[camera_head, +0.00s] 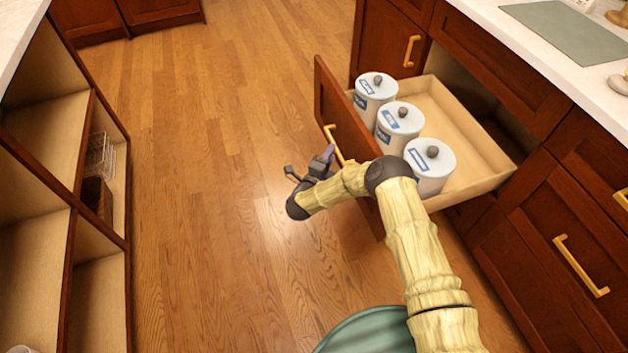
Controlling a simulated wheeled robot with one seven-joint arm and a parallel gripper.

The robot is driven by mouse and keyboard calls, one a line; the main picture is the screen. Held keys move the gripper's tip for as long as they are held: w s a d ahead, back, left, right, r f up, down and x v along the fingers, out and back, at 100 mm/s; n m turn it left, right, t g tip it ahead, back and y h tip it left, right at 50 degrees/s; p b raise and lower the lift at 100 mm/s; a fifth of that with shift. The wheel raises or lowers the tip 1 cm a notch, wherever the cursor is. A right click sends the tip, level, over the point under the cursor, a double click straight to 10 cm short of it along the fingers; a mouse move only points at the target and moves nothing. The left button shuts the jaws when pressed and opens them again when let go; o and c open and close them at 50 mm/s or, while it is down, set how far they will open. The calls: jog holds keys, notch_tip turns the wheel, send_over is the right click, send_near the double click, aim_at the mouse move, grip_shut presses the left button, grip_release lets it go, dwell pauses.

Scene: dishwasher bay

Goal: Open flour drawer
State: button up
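The drawer (468,190) in the right-hand cabinet is pulled far out, with its pale wooden inside showing. Its dark red-brown front (331,100) faces the aisle and carries a gold bar handle (334,143). Three white lidded canisters with blue labels stand in a row behind the front: a far one (372,101), a middle one (396,130) and a near one (432,173). My gripper (309,164) is beside the handle on the aisle side. Its fingers look spread apart, with one close to the handle; contact is unclear. My arm hides the front's lower part.
Closed drawers with gold handles (580,266) lie to the right, under a white counter (490,22). Open shelves (32,150) line the left side. The wooden floor (205,170) between them is clear.

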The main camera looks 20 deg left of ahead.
jog(key=s+p, duration=0.3)
jog(key=s, duration=1)
jog(key=shift+a, duration=0.2)
